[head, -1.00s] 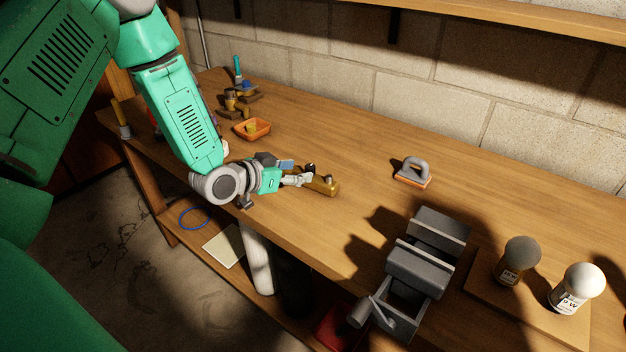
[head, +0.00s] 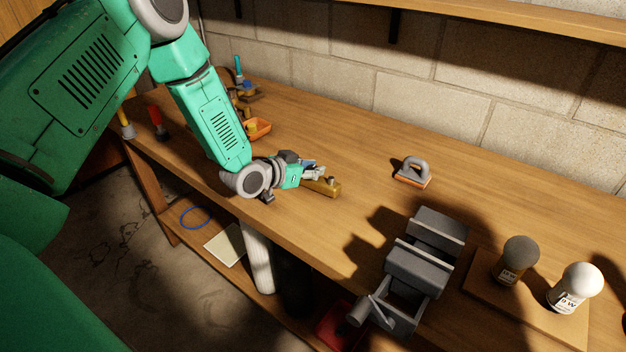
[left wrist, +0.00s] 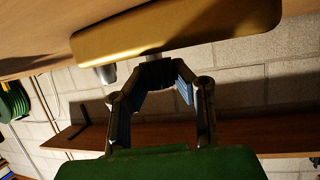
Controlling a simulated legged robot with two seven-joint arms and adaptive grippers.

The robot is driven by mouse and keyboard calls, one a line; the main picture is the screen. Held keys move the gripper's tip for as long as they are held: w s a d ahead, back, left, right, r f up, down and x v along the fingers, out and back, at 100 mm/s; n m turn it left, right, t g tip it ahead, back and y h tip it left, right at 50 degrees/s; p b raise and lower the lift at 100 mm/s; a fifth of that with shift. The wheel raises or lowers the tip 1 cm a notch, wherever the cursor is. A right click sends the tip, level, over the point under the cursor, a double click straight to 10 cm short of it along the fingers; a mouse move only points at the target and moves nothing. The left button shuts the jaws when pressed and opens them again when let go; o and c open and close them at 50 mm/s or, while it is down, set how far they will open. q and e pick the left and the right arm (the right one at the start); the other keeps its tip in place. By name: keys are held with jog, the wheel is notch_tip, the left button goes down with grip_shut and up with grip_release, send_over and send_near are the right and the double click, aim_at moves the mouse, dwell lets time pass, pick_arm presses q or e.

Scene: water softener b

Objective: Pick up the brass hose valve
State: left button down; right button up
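The brass hose valve (head: 326,188) lies on the workbench near its front edge, left of the vise. My left gripper (head: 313,171) is beside the valve's upper left end in the head view and covers part of it. Its fingers look apart, with blue inner pads. In the left wrist view the valve's long brass body (left wrist: 180,28) lies across the top, just beyond the fingertips of my left gripper (left wrist: 163,72). A grey stub shows below the body. I cannot tell whether the fingers touch the valve. My right gripper is in no view.
A grey vise (head: 425,260) stands at the front edge on the right. A grey-handled float (head: 413,172) lies behind. An orange tray (head: 258,128) is behind my left arm.

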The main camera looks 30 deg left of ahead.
aim_at(311, 166)
pick_arm(q)
jog(key=shift+a+f, duration=0.2)
jog(key=shift+a, duration=0.35)
jog(key=shift+a+r, duration=0.15)
jog(key=shift+r, duration=0.1)
jog(key=r, duration=0.9)
jog(key=shift+d, duration=0.4)
jog(key=shift+a+r, duration=0.1)
jog(key=shift+r, duration=0.2)
